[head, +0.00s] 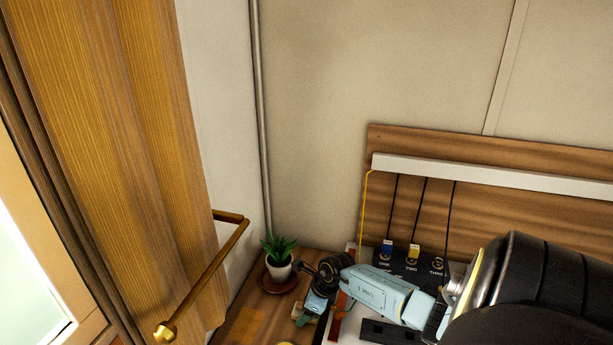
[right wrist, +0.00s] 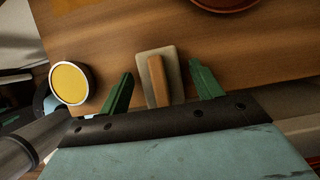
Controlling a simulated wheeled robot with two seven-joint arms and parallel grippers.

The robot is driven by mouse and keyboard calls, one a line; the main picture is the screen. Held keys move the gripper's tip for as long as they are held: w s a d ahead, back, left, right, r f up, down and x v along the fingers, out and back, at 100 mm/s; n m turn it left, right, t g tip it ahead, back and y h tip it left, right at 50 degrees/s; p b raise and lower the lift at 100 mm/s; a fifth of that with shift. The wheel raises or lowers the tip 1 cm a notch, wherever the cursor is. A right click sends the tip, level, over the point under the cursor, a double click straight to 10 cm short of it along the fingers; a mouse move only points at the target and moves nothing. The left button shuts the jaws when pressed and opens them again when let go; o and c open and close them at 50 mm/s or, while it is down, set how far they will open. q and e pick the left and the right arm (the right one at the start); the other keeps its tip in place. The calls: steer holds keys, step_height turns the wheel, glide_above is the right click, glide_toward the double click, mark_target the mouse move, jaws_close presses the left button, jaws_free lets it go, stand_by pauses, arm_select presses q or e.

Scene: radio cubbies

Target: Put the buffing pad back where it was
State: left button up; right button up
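The buffing pad, a beige rectangular pad (right wrist: 171,62) with a wooden handle (right wrist: 158,80), lies on the wooden surface in the right wrist view. My right gripper (right wrist: 160,70) is open, with one green finger on each side of the pad and a visible gap to both. I cannot tell how far above the surface the fingers are. In the head view my right arm comes in from the right, and its gripper (head: 303,318) is over the wooden surface just below the potted plant.
A round yellow-topped tin (right wrist: 70,83) stands left of my right gripper. A potted plant (head: 281,262) on a reddish saucer (head: 277,286) stands near the wall corner. A brass rail (head: 205,282) is at the left. Labelled switches (head: 411,262) and cables stand behind my arm.

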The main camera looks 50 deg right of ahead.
steer(key=shift+s+d+r+p, duration=0.1)
steer(key=shift+r+p, duration=0.2)
steer(key=shift+r, duration=0.15)
steer(key=p+v, duration=0.2)
steer(key=v, duration=0.9)
steer(key=shift+r, duration=0.2)
steer(key=shift+s, duration=0.1)
